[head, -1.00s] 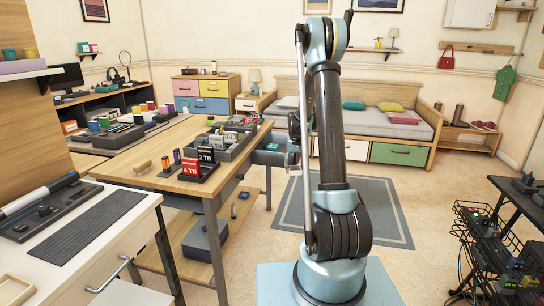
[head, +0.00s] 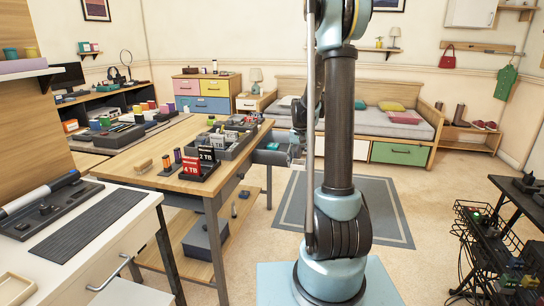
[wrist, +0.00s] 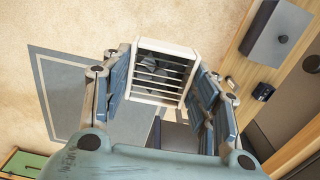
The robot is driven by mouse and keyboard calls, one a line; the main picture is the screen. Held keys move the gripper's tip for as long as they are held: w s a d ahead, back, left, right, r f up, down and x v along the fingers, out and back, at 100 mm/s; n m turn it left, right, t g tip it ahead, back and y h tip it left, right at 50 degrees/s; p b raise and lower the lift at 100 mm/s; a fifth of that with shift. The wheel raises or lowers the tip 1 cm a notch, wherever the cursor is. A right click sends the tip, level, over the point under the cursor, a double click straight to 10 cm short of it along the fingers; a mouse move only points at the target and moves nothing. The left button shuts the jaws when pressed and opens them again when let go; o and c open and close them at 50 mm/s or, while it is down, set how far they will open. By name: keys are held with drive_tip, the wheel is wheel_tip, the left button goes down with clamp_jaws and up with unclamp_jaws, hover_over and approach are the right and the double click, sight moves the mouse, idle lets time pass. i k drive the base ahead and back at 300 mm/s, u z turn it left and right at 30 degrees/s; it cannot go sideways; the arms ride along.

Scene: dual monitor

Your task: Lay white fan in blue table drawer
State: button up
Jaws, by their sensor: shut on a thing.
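The white fan (wrist: 141,92), a square frame with slats, is between the fingers of my gripper (wrist: 162,82) in the wrist view. My gripper is shut on its sides and holds it above the floor. In the head view, the gripper (head: 298,147) is small and partly hidden behind my arm, beside the table's far right side. An open blue-grey drawer (head: 268,157) sticks out from that side of the wooden table, close to the gripper. I cannot tell the gap between fan and drawer.
The wooden table (head: 148,181) carries a dark organizer tray and red and black drive boxes (head: 198,166). A grey rug (head: 385,205) lies on the floor. A bed (head: 400,128) stands at the back, and a dark rack with cables (head: 500,255) at right.

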sight(287, 148)
drive_tip(key=i, duration=1.5)
